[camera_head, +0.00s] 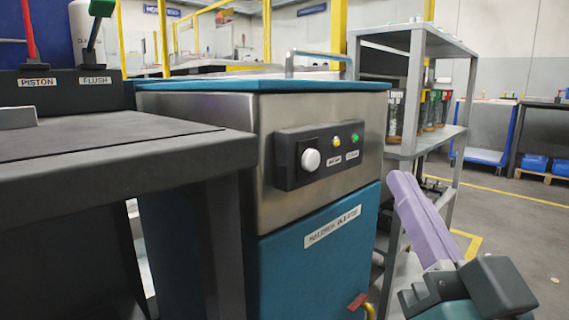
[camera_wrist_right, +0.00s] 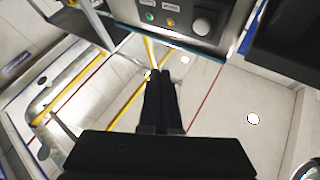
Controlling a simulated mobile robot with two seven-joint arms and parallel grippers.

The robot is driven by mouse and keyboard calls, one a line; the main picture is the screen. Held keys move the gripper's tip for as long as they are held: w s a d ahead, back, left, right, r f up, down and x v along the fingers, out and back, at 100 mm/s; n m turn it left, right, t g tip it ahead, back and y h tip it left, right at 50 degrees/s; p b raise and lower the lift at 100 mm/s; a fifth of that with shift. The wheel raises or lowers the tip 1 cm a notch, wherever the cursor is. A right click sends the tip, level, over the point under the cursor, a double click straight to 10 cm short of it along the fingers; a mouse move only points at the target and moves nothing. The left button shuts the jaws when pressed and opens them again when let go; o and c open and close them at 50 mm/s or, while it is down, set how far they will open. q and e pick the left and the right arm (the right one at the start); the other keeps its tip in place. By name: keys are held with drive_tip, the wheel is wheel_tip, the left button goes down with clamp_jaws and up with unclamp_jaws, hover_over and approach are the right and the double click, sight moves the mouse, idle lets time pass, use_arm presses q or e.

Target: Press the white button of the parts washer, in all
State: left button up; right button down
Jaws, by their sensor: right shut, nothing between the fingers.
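The parts washer (camera_head: 350,100) is a steel and teal cabinet with a teal lid, right of a dark bench. Its black panel (camera_head: 291,177) carries the round white button (camera_head: 310,160), with a yellow and a green lamp to the right. In the right wrist view the panel is upside down at the top, and the button (camera_wrist_right: 203,25) looks grey there. My right gripper (camera_wrist_right: 160,75) is shut and empty, its black fingers pointing towards the washer, apart from the button. In the head view it is low at the right (camera_head: 425,290). My left gripper is out of view.
The dark bench (camera_head: 120,135) stands close at the left, with levers labelled PISTON and FLUSH behind it. A grey shelf rack (camera_head: 418,90) with bottles stands behind the washer. Open floor (camera_head: 530,225) lies at the right. A handle (camera_head: 318,53) rises from the lid.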

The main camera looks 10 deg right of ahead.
sight(311, 160)
drive_tip(key=w+a+b, duration=0.3)
drive_tip(key=w+a, duration=0.2)
drive_tip(key=w, duration=0.1)
drive_tip(key=shift+w, duration=0.15)
drive_tip(key=shift+w+a, duration=0.1)
idle(2.0)
drive_tip(key=shift+w+a, duration=0.15)
drive_tip(key=shift+w, duration=0.1)
drive_tip(key=shift+w+a+b, duration=0.25)
drive_tip(key=shift+w+b, duration=0.05)
drive_tip(key=shift+b, duration=0.15)
idle(0.6)
drive_tip(key=shift+s+d, duration=0.1)
drive_tip(key=shift+s+d+p, duration=0.4)
drive_tip(key=shift+s+p, duration=0.15)
drive_tip(key=shift+p, duration=0.05)
